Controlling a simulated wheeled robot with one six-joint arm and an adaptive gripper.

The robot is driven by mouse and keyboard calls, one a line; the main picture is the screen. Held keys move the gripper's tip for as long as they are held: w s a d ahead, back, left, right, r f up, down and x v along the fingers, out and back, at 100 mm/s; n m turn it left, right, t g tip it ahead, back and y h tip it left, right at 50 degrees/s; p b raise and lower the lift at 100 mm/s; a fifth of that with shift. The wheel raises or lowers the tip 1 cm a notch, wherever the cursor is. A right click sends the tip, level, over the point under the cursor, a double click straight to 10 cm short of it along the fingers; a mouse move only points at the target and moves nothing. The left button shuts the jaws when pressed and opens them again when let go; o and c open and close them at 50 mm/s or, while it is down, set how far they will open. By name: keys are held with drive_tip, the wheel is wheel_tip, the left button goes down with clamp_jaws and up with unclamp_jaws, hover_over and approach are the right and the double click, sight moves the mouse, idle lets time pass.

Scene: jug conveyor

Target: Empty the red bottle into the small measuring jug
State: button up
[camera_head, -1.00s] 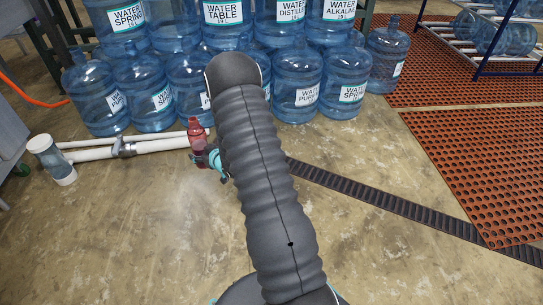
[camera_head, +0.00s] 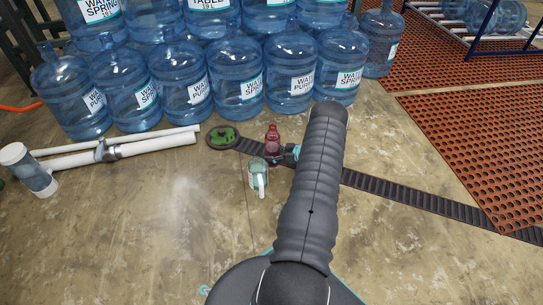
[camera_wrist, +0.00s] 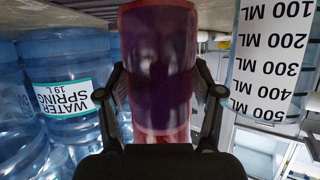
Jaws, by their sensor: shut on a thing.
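The red bottle (camera_head: 272,135) is upright, with its narrow neck up, in the head view. My gripper (camera_head: 277,156) is shut around it from the right. In the upside-down wrist view both fingers of my gripper (camera_wrist: 158,85) press on the sides of the bottle (camera_wrist: 158,30), and dark red liquid shows inside it. The clear measuring jug (camera_head: 256,175), with a pale handle, stands just in front of the bottle and slightly left, close to it. A marked clear wall, apparently the jug (camera_wrist: 272,65), is right of the bottle in the wrist view. The jug's contents are unclear.
Large blue water bottles (camera_head: 236,88) stand stacked behind. A green-and-black round piece (camera_head: 223,137) ends a dark floor strip (camera_head: 400,199). The floor at front left is clear.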

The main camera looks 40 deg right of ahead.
drive_tip(key=shift+s+d+f, duration=0.15)
drive_tip(key=shift+d+f, duration=0.05)
drive_tip(key=shift+d, duration=0.15)
drive_tip(key=shift+w+d+r+n+h, duration=0.25)
drive_tip(key=shift+d+r+n+h, duration=0.25)
drive_tip(key=shift+n, duration=0.4)
drive_tip(key=shift+w+d+r+n+h, duration=0.1)
drive_tip(key=shift+d+r+n+h, duration=0.05)
drive_tip(key=shift+d+n+h, duration=0.65)
drive_tip(key=shift+n+t, duration=0.3)
drive_tip(key=shift+d+n+h, duration=0.2)
drive_tip(key=shift+n+h, duration=0.4)
drive_tip(key=shift+n+t+h, duration=0.3)
drive_tip(key=shift+n, duration=0.2)
drive_tip(key=shift+h, duration=0.3)
